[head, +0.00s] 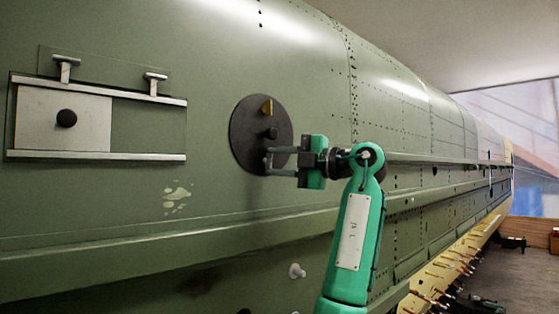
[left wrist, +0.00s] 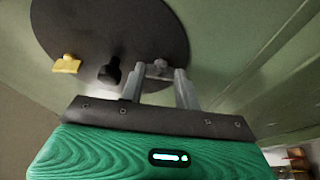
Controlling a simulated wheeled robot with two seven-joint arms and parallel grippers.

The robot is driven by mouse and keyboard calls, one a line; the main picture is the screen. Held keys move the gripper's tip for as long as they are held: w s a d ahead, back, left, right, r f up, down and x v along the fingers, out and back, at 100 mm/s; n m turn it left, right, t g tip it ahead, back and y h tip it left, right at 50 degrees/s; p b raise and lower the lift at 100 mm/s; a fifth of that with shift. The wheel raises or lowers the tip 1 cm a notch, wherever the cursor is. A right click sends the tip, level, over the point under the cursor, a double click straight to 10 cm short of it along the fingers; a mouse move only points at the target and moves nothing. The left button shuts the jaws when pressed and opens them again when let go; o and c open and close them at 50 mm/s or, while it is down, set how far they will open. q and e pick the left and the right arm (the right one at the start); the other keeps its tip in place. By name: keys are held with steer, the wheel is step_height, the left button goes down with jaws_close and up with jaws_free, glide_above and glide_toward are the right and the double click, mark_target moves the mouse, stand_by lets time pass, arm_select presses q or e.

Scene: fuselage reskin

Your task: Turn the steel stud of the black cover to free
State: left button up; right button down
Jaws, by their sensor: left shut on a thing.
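The black cover (head: 244,128) is a round disc on the green fuselage skin, and it also fills the top of the left wrist view (left wrist: 130,25). It bears a yellow tab (head: 267,107) and a black knob (head: 270,133). My left gripper (head: 268,160) reaches the cover's lower right part from the right. In the left wrist view, its two grey fingers are shut on the small steel stud (left wrist: 158,68), to the right of the black knob. The fingers hide part of the stud. My right gripper is not in view.
Left of the cover, a pale sliding plate (head: 90,118) with a black knob sits between two rails, with two T-shaped handles (head: 65,66) above. A long ledge (head: 130,262) runs along the fuselage below. A small pale knob (head: 297,271) sticks out under it.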

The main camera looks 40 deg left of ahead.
arm_select(q)
steer(key=shift+r+n, duration=0.15)
steer(key=shift+n, duration=0.35)
steer(key=shift+h, duration=0.3)
steer(key=o, duration=1)
steer(key=shift+s, duration=0.1)
